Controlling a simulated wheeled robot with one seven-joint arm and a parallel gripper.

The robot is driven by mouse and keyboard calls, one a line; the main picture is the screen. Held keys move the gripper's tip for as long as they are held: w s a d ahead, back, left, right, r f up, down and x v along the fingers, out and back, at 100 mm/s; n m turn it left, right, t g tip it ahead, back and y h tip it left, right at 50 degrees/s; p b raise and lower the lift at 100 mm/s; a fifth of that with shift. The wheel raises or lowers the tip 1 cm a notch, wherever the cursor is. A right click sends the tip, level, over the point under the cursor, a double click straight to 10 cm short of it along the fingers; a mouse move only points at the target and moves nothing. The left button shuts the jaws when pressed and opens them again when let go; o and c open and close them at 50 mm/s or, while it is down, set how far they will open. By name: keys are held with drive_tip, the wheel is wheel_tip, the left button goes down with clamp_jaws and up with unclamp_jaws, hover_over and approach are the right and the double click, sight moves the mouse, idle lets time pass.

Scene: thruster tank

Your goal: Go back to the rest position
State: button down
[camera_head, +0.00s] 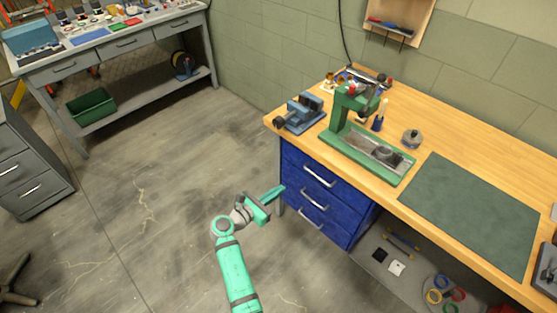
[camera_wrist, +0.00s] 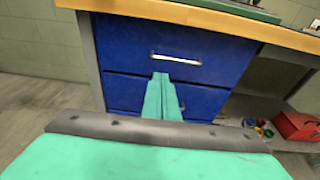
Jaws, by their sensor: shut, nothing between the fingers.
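My gripper (camera_head: 275,194) is at the end of my green arm, in the middle of the head view, over the floor in front of the blue drawer unit (camera_head: 327,199). Its fingers are together and empty. In the wrist view the closed fingers (camera_wrist: 161,82) point at the blue drawers (camera_wrist: 200,45), below the top drawer's silver handle. I cannot tell the exact gap between the fingertips and the drawer fronts.
A wooden workbench (camera_head: 480,125) at the right bears a green press (camera_head: 348,110), a blue vise (camera_head: 300,112) and a dark mat (camera_head: 470,210). A grey bench (camera_head: 130,50) stands at the back left. A grey cabinet (camera_head: 25,170) is at the left. Open floor (camera_head: 150,210) lies between.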

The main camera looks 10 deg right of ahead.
drive_tip(key=s+a+f+m+y, duration=0.25)
drive_tip(key=s+f+y, duration=0.25)
drive_tip(key=s+f, duration=0.6)
drive_tip(key=s+a+f+m+t+y, duration=0.1)
drive_tip(key=s+a+m+y, duration=0.2)
drive_tip(key=s, duration=0.7)
drive_tip(key=s+a+m+t+y, duration=0.1)
drive_tip(key=s+m+y, duration=0.1)
drive_tip(key=s+m, duration=0.6)
drive_tip(key=s+r+m+t+y, duration=0.1)
drive_tip(key=s+r+m, duration=0.5)
drive_tip(key=s+r, duration=0.3)
drive_tip(key=s+r+m+t+y, duration=0.1)
drive_tip(key=s+r+m+t, duration=0.1)
drive_tip(key=s+r+m, duration=0.4)
drive_tip(key=s+r, duration=0.3)
drive_tip(key=r, duration=0.4)
drive_tip(key=shift+a+r, duration=0.25)
drive_tip(key=shift+a, duration=0.05)
